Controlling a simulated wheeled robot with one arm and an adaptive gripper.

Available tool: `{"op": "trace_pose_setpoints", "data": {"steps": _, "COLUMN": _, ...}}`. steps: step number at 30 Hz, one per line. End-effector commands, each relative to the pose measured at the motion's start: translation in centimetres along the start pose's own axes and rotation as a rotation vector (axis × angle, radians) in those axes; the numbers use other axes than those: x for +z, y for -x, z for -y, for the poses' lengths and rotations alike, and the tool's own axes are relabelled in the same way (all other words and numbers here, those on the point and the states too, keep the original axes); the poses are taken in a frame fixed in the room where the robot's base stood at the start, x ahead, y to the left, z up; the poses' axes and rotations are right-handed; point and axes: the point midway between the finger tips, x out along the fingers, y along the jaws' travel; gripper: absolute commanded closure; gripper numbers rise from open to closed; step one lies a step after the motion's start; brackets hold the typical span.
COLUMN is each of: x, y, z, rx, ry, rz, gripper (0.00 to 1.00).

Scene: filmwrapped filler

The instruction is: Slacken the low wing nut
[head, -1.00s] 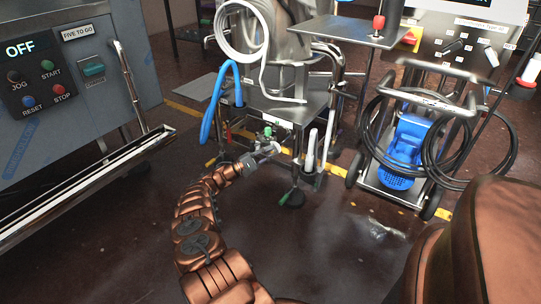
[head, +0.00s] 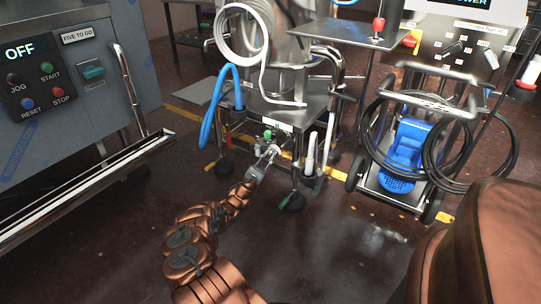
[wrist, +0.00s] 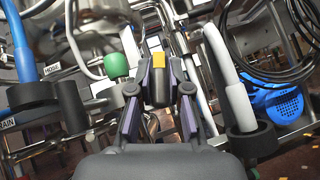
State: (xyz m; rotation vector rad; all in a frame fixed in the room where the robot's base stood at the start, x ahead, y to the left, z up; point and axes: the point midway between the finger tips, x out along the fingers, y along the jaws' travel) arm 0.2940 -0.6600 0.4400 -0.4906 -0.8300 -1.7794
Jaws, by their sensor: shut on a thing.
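My gripper (head: 268,154) is low at the front of the steel filler stand, beside a green knob (head: 268,133). In the wrist view my gripper (wrist: 160,82) has its fingers closed on a small dark piece with a yellow end (wrist: 158,62). This piece sits where the low wing nut would be, but its wings cannot be made out. The green knob (wrist: 116,65) stands just left of the fingers, apart from them. In the head view the held piece is too small and too covered by the fingers to tell.
A blue hose (head: 212,110) hangs left of the stand. White upright tubes in dark holders (head: 312,155) stand close on the right. A wheeled cart with a blue unit (head: 406,145) and black hoses is farther right. The floor in front is clear.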

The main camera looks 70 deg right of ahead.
Motion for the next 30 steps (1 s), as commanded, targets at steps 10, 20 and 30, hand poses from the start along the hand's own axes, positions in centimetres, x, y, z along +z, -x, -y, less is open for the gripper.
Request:
{"op": "trace_pose_setpoints", "data": {"steps": 10, "x": -0.09, "y": 0.04, "z": 0.02, "rx": 0.013, "ry": 0.014, "rz": -0.003, "gripper": 1.00}}
{"op": "trace_pose_setpoints", "data": {"steps": 20, "x": -0.07, "y": 0.02, "z": 0.04, "rx": 0.013, "ry": 0.014, "rz": -0.002, "gripper": 0.72}}
{"op": "trace_pose_setpoints", "data": {"steps": 30, "x": -0.03, "y": 0.01, "z": 0.03, "rx": 0.012, "ry": 0.013, "rz": -0.001, "gripper": 0.72}}
